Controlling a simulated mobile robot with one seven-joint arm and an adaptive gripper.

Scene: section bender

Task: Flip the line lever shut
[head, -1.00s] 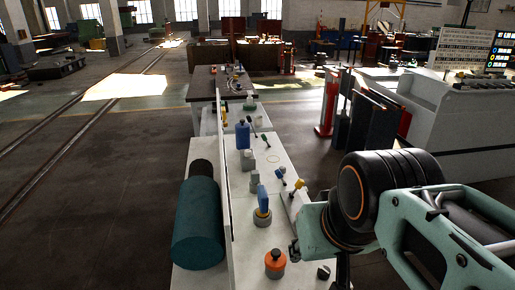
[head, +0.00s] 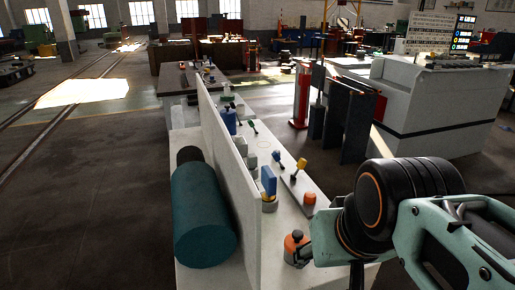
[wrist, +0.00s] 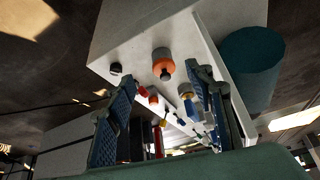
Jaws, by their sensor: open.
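The frames do not label the line lever. Several lever-like parts stand in a row on a white bench (head: 222,254). A blue upright handle on a yellow collar (head: 269,182) is in the middle, and it also shows in the wrist view (wrist: 186,90). A yellow-tipped lever (head: 300,165) leans on a grey strip to its right. A small green lever (head: 253,127) is farther back. My gripper (wrist: 158,108) is open in the wrist view, its two blue-padded fingers apart and nothing held between them. In the head view its fingers are hard to make out.
An orange-capped knob (head: 296,243) stands at the near end, close to my arm. A small orange knob (head: 309,198) is on the strip. A tall white panel (head: 228,170) separates the bench from a teal cylinder (head: 205,215). Dark panels (head: 345,125) stand at the right.

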